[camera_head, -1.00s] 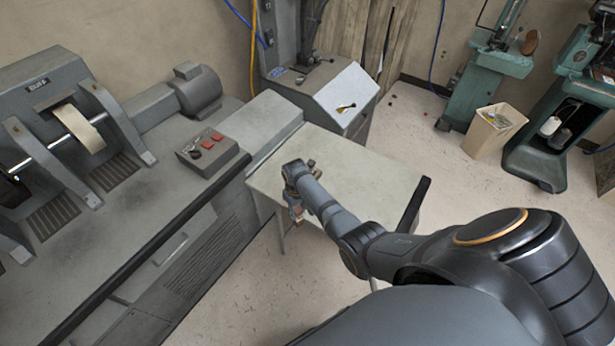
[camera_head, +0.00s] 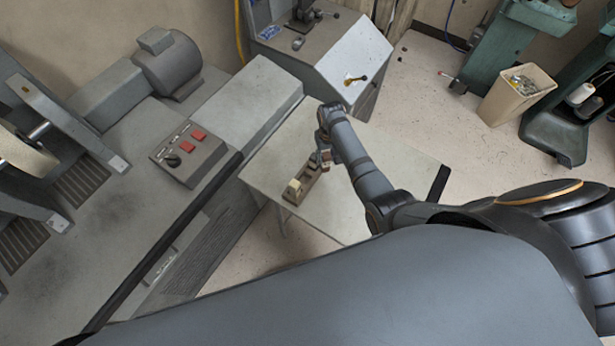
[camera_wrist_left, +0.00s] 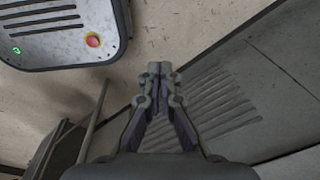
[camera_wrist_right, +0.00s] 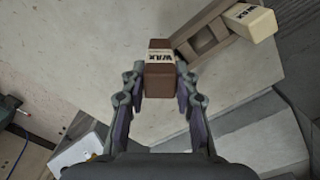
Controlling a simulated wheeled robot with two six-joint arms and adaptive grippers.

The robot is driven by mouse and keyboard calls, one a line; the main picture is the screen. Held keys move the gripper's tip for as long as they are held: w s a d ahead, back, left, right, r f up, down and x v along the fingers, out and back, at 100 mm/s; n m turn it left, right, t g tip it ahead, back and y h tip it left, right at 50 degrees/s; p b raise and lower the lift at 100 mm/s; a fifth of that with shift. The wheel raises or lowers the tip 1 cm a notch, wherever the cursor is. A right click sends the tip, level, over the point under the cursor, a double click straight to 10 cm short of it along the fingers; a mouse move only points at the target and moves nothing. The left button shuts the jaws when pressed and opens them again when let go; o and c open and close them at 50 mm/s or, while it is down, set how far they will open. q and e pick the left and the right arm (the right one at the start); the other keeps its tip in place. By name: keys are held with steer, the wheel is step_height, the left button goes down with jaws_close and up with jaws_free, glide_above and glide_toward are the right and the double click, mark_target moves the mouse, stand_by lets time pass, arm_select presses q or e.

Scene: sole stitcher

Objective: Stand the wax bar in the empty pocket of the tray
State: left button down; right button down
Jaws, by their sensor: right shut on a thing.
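My right gripper (camera_wrist_right: 160,85) is shut on a brown wax bar (camera_wrist_right: 159,80) with a cream "WAX" label, in the right wrist view. My left gripper (camera_wrist_left: 160,70) is shut and empty, away from the table.
The pale table (camera_head: 390,175) is mostly clear right of the tray. A grey machine bench with a red-button control box (camera_head: 188,153) stands to its left. A grey slanted cabinet (camera_head: 335,55) stands behind. A bin (camera_head: 515,95) stands on the floor at the right.

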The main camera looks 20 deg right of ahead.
steer(key=s+a+r+m+b, duration=0.2)
steer(key=s+r+m, duration=0.25)
steer(key=s, duration=0.25)
steer(key=s+a+r+m+b, duration=0.2)
steer(key=s+r+m, duration=0.1)
steer(key=s+m, duration=0.25)
steer(key=w+a+f+b, duration=0.1)
steer(key=w+a+f, duration=0.2)
steer(key=w+f, duration=1)
steer(key=shift+a+f, duration=0.3)
steer(key=shift+a, duration=0.05)
steer(key=shift+s+f, duration=0.1)
steer(key=c, duration=1)
jaws_free()
